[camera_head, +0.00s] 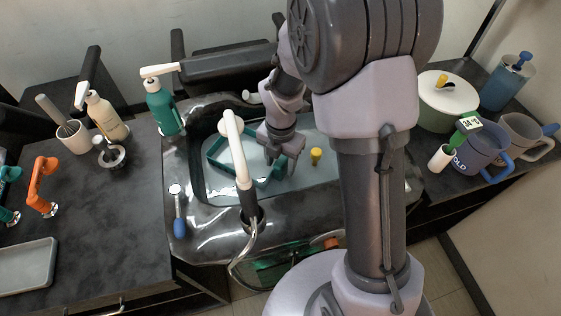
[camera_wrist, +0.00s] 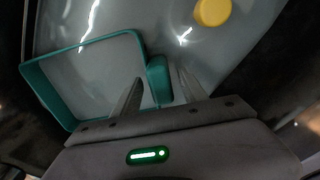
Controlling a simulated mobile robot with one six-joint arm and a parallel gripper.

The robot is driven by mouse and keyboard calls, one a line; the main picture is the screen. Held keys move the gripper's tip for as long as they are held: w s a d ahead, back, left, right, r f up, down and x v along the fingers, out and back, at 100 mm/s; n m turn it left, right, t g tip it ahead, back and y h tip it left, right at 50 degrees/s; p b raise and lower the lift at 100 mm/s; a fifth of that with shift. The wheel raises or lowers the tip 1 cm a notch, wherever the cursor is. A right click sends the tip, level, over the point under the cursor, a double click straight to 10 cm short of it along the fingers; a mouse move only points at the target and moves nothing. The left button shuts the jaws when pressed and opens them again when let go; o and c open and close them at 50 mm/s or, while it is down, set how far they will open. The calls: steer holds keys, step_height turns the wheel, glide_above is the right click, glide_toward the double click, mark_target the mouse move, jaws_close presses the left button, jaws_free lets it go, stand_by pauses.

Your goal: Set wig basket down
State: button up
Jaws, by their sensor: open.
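The wig basket appears to be the teal square-rimmed one (camera_head: 238,177) in the sink basin (camera_head: 315,189), left of my gripper (camera_head: 284,164). In the wrist view the basket's teal rim (camera_wrist: 88,43) fills the left side, and the pale basin shows through it. A teal tab (camera_wrist: 160,82) on its right side lies between the two fingers of my gripper (camera_wrist: 160,76). The fingers are spread, with a gap beside the tab. Whether the basket's underside rests on the basin floor is hard to tell.
A yellow plug-like piece (camera_head: 316,156) stands in the basin right of my gripper, also in the wrist view (camera_wrist: 213,11). A white-headed faucet (camera_head: 236,150) rises in front. A teal pump bottle (camera_head: 163,106) stands behind left; a blue-handled tool (camera_head: 179,212) lies on the left rim.

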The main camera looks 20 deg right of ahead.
step_height(320, 180, up, 18)
steer(key=s+r+m+t+p, duration=0.1)
steer(key=s+m+p, duration=0.1)
steer(key=m+p, duration=0.4)
steer(key=s+a+r+m+t+y, duration=0.1)
steer(key=s+r+m+t, duration=0.1)
steer(key=s+r+m, duration=0.3)
steer(key=s+a+r+m+t+y, duration=0.1)
steer(key=s+r+m, duration=0.4)
steer(key=m, duration=1.5)
steer(key=s+a+t, duration=0.1)
steer(key=s, duration=0.4)
steer(key=shift+s+t, duration=0.35)
steer(key=shift+t, duration=0.05)
steer(key=shift+f+b, duration=0.1)
steer(key=shift+b, duration=0.35)
